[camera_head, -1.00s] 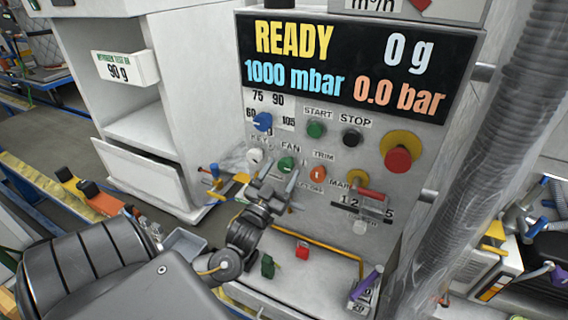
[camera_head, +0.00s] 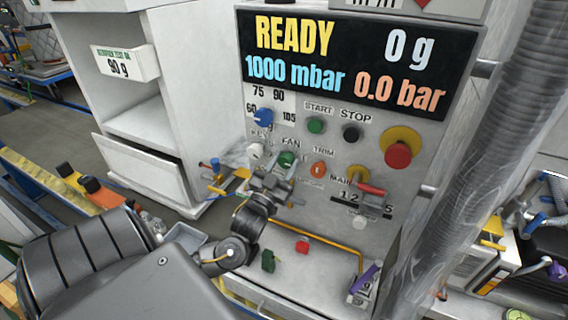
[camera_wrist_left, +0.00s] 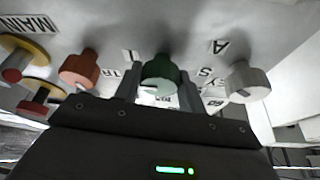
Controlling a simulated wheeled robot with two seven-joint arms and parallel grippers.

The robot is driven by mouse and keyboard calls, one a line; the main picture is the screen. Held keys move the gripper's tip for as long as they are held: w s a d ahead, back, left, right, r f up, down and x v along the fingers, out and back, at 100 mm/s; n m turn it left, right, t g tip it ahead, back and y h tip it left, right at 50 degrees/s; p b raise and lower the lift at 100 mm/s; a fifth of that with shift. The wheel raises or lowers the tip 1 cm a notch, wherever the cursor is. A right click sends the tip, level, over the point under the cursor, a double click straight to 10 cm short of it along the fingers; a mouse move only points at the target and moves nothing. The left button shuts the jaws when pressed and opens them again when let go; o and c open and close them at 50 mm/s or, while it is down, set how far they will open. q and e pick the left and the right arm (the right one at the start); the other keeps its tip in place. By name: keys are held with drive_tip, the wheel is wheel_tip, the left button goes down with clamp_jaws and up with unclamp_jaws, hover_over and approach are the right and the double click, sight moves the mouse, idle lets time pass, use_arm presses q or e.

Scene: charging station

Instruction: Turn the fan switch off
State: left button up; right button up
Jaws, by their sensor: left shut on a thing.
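The green fan switch (camera_head: 287,158) is a round knob under the FAN label on the grey panel (camera_head: 225,110). My left gripper (camera_head: 283,168) is at the panel, shut on the fan switch. In the left wrist view the green knob (camera_wrist_left: 160,70) sits between my two fingers (camera_wrist_left: 159,88), one on each side. The exact angle of the knob is hard to tell, as the fingers cover part of it. My right gripper is not in view.
A white key knob (camera_head: 256,151) and an orange trim knob (camera_head: 318,170) flank the switch closely. A red emergency button (camera_head: 398,155) and a red-handled main valve (camera_head: 371,189) are to the right. A ribbed hose (camera_head: 490,150) hangs at the right.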

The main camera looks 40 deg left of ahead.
use_arm(q)
drive_tip(key=shift+n, duration=0.5)
drive_tip(key=n+g+y, duration=0.1)
drive_tip(key=n+y, duration=0.2)
drive_tip(key=n, duration=0.2)
drive_tip(key=shift+d+n, duration=0.1)
drive_tip(key=shift+n, duration=0.2)
drive_tip(key=n+g+y, duration=0.1)
drive_tip(key=n, duration=0.2)
drive_tip(key=n+g+y, duration=0.1)
drive_tip(key=n+y, duration=0.1)
drive_tip(key=n, duration=0.1)
drive_tip(key=n+g, duration=0.1)
drive_tip(key=n, duration=0.2)
drive_tip(key=n+g+y+p, duration=0.1)
drive_tip(key=n, duration=0.2)
drive_tip(key=shift+d+r+g, duration=0.1)
drive_tip(key=shift+r+g, duration=0.05)
drive_tip(key=shift+g, duration=0.15)
drive_tip(key=shift+n+g, duration=0.8)
drive_tip(key=shift+n, duration=1.7)
drive_tip(key=o, duration=1)
drive_tip(key=shift+c, duration=0.2)
